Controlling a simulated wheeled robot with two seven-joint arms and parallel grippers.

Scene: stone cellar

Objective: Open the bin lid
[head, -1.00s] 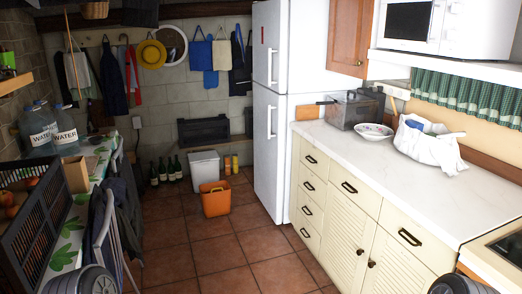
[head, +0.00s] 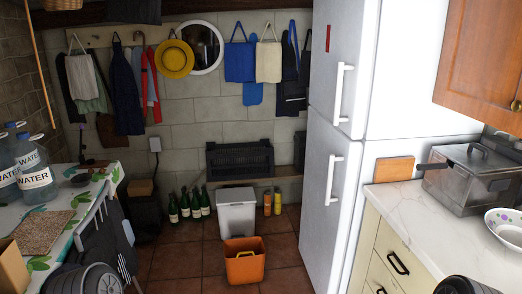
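A light grey bin (head: 237,219) stands on the floor by the far wall, upright, in the middle of the head view. Its lid (head: 236,195) lies flat on top and looks closed. An orange bucket (head: 244,267) with a yellow handle stands in front of the bin and hides part of its lower front. Dark rounded parts of my arms show at the bottom left and bottom right corners. Neither gripper is in view.
Green bottles (head: 190,205) stand left of the bin, orange-yellow bottles (head: 272,202) right of it. A white fridge (head: 330,190) borders the passage on the right, a cloth-covered table (head: 70,205) on the left. Tiled floor (head: 185,265) between them is mostly clear.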

